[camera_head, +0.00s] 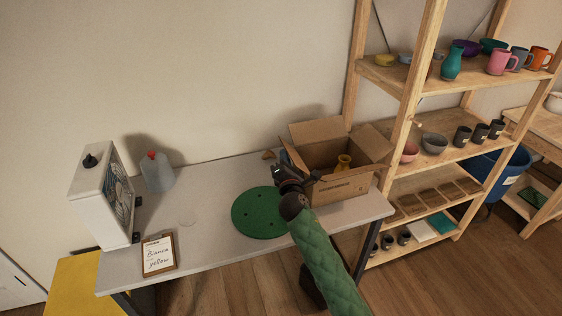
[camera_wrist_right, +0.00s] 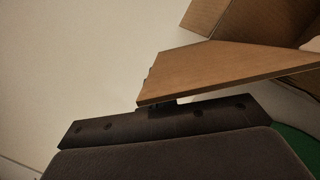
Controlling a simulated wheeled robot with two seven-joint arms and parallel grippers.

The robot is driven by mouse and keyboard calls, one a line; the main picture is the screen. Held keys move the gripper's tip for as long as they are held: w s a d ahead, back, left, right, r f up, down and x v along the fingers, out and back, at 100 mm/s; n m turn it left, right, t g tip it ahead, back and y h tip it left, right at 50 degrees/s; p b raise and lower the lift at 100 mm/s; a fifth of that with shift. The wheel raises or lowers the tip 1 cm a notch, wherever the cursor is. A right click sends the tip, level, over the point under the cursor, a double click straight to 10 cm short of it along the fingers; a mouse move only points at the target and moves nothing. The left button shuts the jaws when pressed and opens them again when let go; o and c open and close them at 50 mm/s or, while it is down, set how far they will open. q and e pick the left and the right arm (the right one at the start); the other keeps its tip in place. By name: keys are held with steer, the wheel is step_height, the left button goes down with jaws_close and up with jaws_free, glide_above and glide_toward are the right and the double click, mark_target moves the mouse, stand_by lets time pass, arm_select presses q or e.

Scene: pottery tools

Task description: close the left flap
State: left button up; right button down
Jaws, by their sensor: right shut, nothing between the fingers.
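An open cardboard box (camera_head: 345,187) stands on the right part of the table, with its back flap (camera_head: 317,130) and right flap (camera_head: 371,142) raised. The left flap (camera_head: 293,155) stands up and leans outward at the box's left side, partly hidden by my right gripper. My right gripper (camera_head: 281,173) is shut and empty, just outside the box's left side. In the right wrist view a cardboard flap (camera_wrist_right: 225,70) lies right by the dark fingertips; I cannot tell whether they touch. My left gripper is out of view.
A green round mat (camera_head: 258,213) lies left of my right arm. A white machine (camera_head: 100,195), a grey bottle (camera_head: 157,172) and a clipboard (camera_head: 159,255) are on the table's left. A wooden shelf (camera_head: 410,110) with pottery stands close to the box's right. The table's middle is mostly clear.

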mark_target(298, 160)
steer(key=d+r+m+p, duration=0.1)
steer(key=m, duration=0.1)
steer(key=w+d+r+m+g+p, duration=0.1)
steer(key=d+m+p, duration=0.1)
steer(key=m, duration=0.1)
steer(key=d+r+m+h+p, duration=0.1)
steer(key=m+p, duration=0.1)
steer(key=m, duration=0.1)
steer(key=shift+w+d+r, duration=0.2)
steer(key=shift+d+r, duration=0.15)
steer(key=shift+r, duration=0.05)
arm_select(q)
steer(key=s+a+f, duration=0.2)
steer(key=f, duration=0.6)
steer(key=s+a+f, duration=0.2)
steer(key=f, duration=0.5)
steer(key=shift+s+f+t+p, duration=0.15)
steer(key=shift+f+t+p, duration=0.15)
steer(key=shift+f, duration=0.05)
arm_select(e)
steer(key=shift+w+d+g, duration=0.2)
steer(key=shift+d+g, duration=0.1)
steer(key=shift+d, duration=0.25)
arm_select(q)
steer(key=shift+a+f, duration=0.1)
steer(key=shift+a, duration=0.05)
